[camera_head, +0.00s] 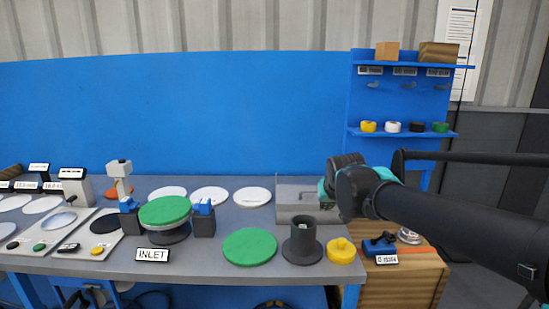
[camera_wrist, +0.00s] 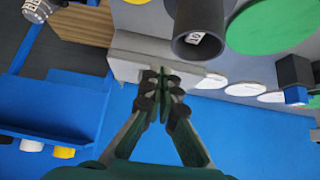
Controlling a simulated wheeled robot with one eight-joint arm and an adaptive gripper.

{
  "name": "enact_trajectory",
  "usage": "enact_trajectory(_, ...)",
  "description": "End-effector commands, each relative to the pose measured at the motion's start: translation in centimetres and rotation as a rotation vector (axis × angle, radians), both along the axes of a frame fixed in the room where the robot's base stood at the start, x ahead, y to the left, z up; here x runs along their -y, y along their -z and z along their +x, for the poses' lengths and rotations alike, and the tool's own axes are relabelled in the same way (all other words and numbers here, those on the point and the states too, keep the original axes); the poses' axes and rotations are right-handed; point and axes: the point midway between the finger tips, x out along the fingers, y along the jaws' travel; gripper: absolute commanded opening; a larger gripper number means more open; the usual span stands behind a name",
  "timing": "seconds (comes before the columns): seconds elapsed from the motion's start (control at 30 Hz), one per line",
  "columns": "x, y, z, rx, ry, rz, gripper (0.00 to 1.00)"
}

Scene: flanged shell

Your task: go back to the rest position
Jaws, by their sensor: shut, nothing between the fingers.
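My gripper (camera_wrist: 160,88) shows in the wrist view with its fingers together and nothing between them. In the head view my dark arm reaches in from the right, and its wrist hides the fingers. The dark grey flanged shell (camera_head: 302,236) stands upright on the table, left of and nearer than my wrist. It also shows at the top of the wrist view (camera_wrist: 198,28), apart from the fingers. A green disc (camera_head: 249,246) lies left of the shell, and a yellow knobbed part (camera_head: 342,250) sits right of it.
A grey box (camera_head: 297,189) stands behind the shell, close to my wrist. Another green disc (camera_head: 164,210) sits on a stand between blue-topped blocks, behind the INLET sign (camera_head: 152,255). A blue shelf (camera_head: 402,132) rises at the back right. A wooden cabinet (camera_head: 405,282) stands below my arm.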

Motion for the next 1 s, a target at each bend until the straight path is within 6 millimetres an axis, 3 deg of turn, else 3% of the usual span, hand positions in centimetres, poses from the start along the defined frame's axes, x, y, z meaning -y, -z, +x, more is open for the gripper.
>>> enact_trajectory(0.37, 1.6, 7.6, -3.9, -0.116, 0.009, -0.006, 0.0)
enact_trajectory(0.7, 3.1, 17.7, -12.5, -0.3, 0.003, 0.003, 0.0)
enact_trajectory(0.83, 3.2, 19.3, -14.5, -0.336, -0.001, 0.008, 0.0)
enact_trajectory(1.0, 3.2, 19.7, -15.0, -0.346, -0.004, 0.009, 0.0)
